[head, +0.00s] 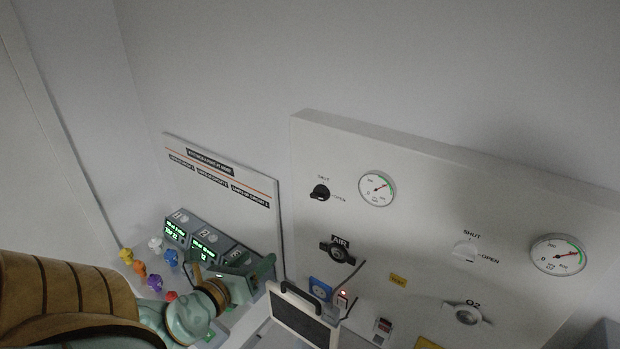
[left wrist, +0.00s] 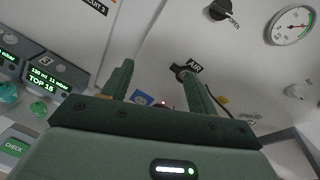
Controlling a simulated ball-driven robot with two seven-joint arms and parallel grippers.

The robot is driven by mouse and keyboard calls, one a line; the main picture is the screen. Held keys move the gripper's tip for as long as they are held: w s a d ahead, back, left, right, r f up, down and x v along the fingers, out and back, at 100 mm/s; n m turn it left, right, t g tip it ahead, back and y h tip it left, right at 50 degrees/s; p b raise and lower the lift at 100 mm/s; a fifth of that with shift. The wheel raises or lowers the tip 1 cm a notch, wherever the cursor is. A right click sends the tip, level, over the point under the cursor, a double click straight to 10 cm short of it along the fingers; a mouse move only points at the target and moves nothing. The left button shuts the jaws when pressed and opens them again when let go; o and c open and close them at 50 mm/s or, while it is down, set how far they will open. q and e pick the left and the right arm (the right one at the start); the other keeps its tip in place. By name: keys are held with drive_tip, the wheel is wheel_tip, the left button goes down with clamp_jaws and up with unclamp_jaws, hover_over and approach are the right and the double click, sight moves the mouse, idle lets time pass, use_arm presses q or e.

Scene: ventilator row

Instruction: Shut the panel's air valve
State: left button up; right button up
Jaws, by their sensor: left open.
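The air valve is a black knob (head: 320,192) on the white wall panel (head: 420,220), between a SHUT label above it and an OPEN label at its right. I cannot tell clearly which label its pointer faces. The knob also shows at the top of the left wrist view (left wrist: 219,12). My left gripper (head: 258,268) is open and empty, below and left of the knob, apart from it. In the left wrist view its fingers (left wrist: 157,80) stand apart. My right gripper is out of view.
A white O2 knob (head: 466,251) and second gauge (head: 558,254) are at the panel's right. Ventilators with green displays (head: 205,246) and coloured knobs stand left. The space before the air knob looks clear.

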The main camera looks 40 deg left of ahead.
sight(316, 198)
use_arm(q)
drive_tip(key=w+d+r+m+t+h, duration=0.1)
drive_tip(key=d+r+m+t+h, duration=0.15)
drive_tip(key=d+r, duration=0.4)
drive_tip(key=shift+y, duration=0.35)
drive_tip(key=w+a, duration=0.1)
drive_tip(key=w, duration=0.4)
drive_tip(key=w+a+r+p, duration=0.1)
drive_tip(key=w, duration=0.4)
drive_tip(key=w+a, duration=0.1)
drive_tip(key=w, duration=0.5)
drive_tip(key=shift+a+r, duration=0.35)
drive_tip(key=shift+r, duration=0.05)
drive_tip(key=c, duration=1)
